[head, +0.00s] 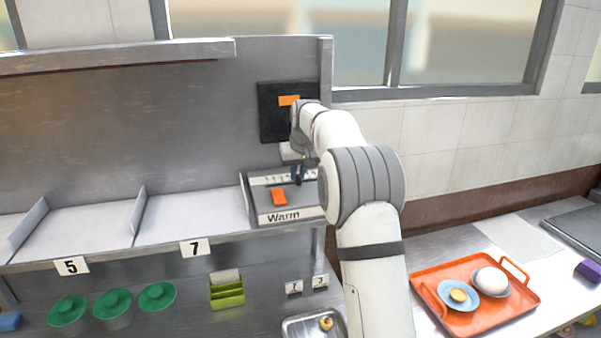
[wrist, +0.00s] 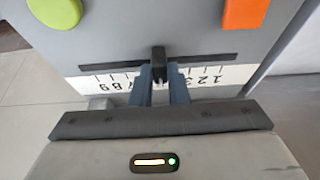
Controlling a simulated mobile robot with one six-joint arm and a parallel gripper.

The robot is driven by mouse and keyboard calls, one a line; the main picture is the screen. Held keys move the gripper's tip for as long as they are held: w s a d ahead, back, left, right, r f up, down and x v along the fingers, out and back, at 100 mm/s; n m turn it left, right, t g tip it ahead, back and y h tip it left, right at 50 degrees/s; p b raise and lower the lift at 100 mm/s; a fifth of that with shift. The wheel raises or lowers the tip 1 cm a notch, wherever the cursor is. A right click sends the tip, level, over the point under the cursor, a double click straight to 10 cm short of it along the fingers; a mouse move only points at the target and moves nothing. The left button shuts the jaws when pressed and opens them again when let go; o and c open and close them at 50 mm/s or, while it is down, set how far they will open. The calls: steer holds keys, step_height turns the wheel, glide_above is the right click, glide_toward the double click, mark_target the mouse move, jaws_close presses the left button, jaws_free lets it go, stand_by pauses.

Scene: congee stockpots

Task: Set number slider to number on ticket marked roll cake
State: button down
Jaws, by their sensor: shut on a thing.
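The number slider's black knob (wrist: 158,56) stands in a dark slot above a white number strip (wrist: 205,75) in the wrist view. The strip appears upside down, with 1, 2, 3 at the right and 7, 8, 9 at the left. The knob is around the middle numbers, which my fingers hide. My gripper (wrist: 160,80) is shut on the knob, one finger on each side. In the head view my gripper (head: 297,174) is over the box marked "Warm" (head: 308,213). An orange ticket-like piece (head: 289,100) is on a black board (head: 270,125); no writing is legible.
An orange button (head: 279,197) is on the box; a green one (wrist: 55,10) shows in the wrist view. An orange tray (head: 455,325) with dishes stands at right. A green holder (head: 227,292) holds a card.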

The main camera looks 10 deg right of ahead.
steer(key=c, duration=1.4)
jaws_free()
steer(key=shift+d, duration=0.25)
steer(key=shift+r, duration=0.15)
steer(key=shift+r, duration=0.35)
steer(key=b+v, duration=0.1)
steer(key=v, duration=0.6)
steer(key=shift+b, duration=0.3)
steer(key=shift+s+f, duration=0.1)
steer(key=shift+s, duration=0.05)
